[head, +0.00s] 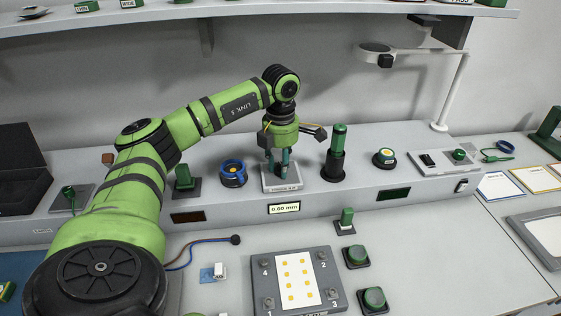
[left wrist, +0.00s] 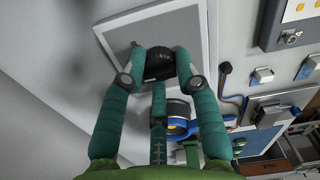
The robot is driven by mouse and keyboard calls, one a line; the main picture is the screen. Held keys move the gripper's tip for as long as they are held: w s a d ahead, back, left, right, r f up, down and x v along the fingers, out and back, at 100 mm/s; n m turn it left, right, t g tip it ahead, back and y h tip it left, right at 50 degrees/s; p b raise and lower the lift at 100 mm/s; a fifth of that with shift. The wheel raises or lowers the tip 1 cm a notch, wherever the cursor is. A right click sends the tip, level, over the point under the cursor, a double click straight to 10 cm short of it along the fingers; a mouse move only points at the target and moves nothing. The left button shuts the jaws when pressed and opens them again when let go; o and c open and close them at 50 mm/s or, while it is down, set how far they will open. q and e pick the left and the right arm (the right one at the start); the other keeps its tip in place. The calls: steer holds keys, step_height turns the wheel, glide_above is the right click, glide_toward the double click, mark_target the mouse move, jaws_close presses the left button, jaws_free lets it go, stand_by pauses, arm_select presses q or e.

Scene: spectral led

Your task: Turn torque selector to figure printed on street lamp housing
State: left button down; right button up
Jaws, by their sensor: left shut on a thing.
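The torque selector is a black knob (left wrist: 160,64) on a light grey plate, which shows in the head view (head: 282,184) on the raised ledge. My left gripper (head: 277,165) reaches down over it from above, its teal fingers (left wrist: 160,66) shut on both sides of the knob. In the head view the fingers hide most of the knob, so its pointer and scale cannot be read. A small lit display (head: 284,208) below the plate seems to read 0.60. The street lamp housing (head: 256,272) is a grey panel with a white board and yellow squares. Print at its bottom edge is cut off. My right gripper is not in view.
A blue-ringed black part (head: 233,174) stands left of the plate, and a tall green-and-black driver (head: 335,152) stands close on its right. A magnifier stand (head: 452,95) rises at the back right. A shelf (head: 220,18) runs above.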

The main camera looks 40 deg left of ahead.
arm_select(q)
steer(key=shift+f, duration=0.1)
stand_by(0.3)
steer(key=c, duration=0.9)
jaws_free()
step_height(320, 180, up, 12)
steer(key=shift+r, duration=0.1)
